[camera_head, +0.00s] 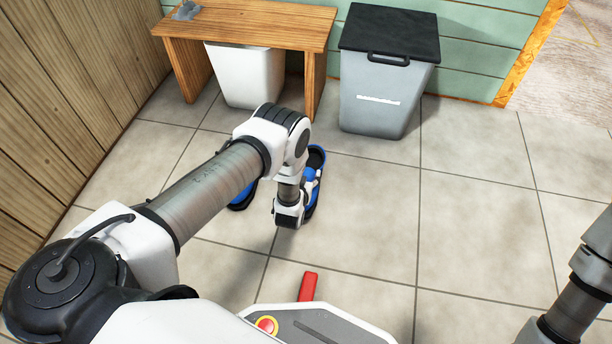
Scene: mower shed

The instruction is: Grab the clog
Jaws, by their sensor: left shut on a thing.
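A blue and black clog (317,158) is on the tiled floor, just right of my left forearm and in front of the grey bin. My left gripper (311,179) is at this clog and is shut on it. My wrist hides part of the clog and most of the fingers, so I cannot tell whether the clog is off the floor. A second blue and black piece (241,198), like another clog, shows on the left of my wrist, mostly hidden behind my arm. My right arm enters at the lower right edge; its gripper is out of view.
A wooden bench (262,22) stands at the back with a white bin (243,78) under it and a small grey object (186,11) on top. A grey bin (379,100) with a black lid stands to its right. The tiled floor to the right is clear.

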